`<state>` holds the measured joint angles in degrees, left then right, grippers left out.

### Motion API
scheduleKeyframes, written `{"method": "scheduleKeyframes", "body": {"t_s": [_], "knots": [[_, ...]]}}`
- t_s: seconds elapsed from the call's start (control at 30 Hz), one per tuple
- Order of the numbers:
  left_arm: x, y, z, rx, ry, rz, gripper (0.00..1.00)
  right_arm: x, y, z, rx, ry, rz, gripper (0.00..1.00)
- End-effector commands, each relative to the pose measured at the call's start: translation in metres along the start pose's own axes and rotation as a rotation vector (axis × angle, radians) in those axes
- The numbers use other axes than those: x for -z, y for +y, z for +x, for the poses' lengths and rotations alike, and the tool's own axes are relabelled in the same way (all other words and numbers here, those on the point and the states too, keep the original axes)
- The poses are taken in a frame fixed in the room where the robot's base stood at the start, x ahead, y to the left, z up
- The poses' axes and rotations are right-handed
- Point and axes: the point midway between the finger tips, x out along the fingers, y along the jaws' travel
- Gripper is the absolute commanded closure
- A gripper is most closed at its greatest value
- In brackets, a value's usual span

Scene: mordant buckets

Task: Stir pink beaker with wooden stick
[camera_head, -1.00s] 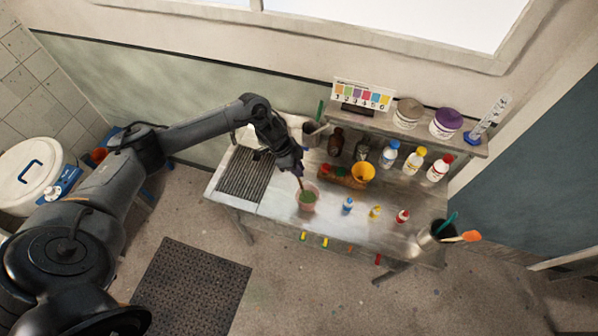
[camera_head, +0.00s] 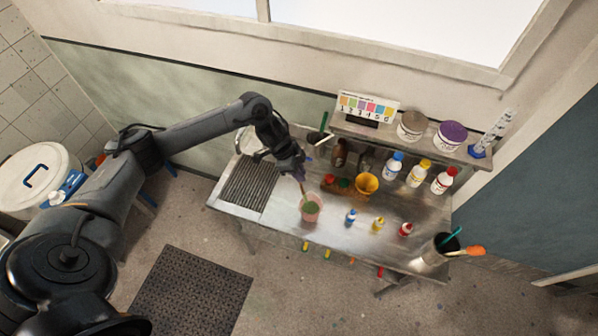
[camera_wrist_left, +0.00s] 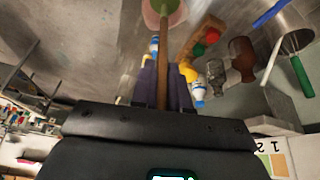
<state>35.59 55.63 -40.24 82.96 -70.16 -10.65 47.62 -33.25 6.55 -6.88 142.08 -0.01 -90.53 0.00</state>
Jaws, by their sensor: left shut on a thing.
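The pink beaker (camera_head: 313,211) stands on the metal bench, right of the ribbed drain area, with green contents showing inside. My left gripper (camera_head: 299,172) is above and slightly behind the beaker, shut on the wooden stick (camera_head: 304,190). The stick points down, and its lower end reaches into the beaker's mouth. In the left wrist view the stick (camera_wrist_left: 163,70) runs from between the purple fingers (camera_wrist_left: 163,92) to the beaker (camera_wrist_left: 160,12) at the top edge. Whether the tip touches the beaker's wall or bottom is hidden. My right gripper is not in view.
Small blue (camera_head: 351,217), yellow (camera_head: 377,225) and red-capped (camera_head: 405,230) bottles stand right of the beaker. A shelf (camera_head: 440,147) runs along the back. A metal pot (camera_head: 430,255) holds tools at the right.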

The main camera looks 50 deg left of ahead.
Motion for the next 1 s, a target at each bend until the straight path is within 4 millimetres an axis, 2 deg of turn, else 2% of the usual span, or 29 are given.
{"method": "scheduleKeyframes", "body": {"t_s": [0.27,1.0], "knots": [[0.003,-0.001,-0.006,0.002,0.002,0.001,1.00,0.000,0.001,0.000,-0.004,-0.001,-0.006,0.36],[0.037,0.003,-0.086,0.002,0.003,0.001,1.00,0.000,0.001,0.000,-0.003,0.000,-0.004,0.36]]}}
